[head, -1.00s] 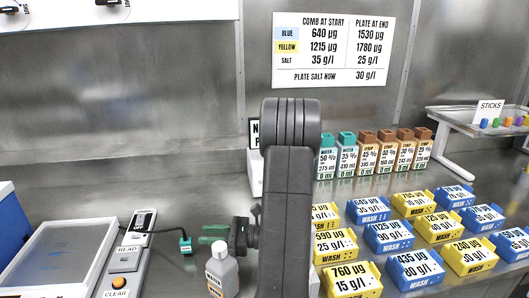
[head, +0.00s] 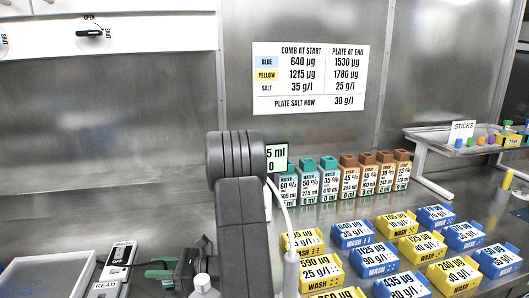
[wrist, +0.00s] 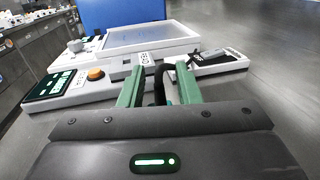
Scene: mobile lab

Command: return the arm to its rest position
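My arm (head: 243,230) stands upright in the middle of the head view, its upper link tilted slightly. My gripper (head: 160,268) is low in the head view, left of the arm, pointing left above the bench. In the wrist view, the two green fingers of my gripper (wrist: 158,88) are apart. The fingers face a reader device (wrist: 97,75) with an orange button and a white-framed tray (wrist: 150,37).
Blue and yellow wash boxes (head: 375,262) fill the bench at right. Water and strip bottles (head: 348,178) stand in a row behind. A small white rack (head: 435,155) is at far right. Bench behind my gripper is clear.

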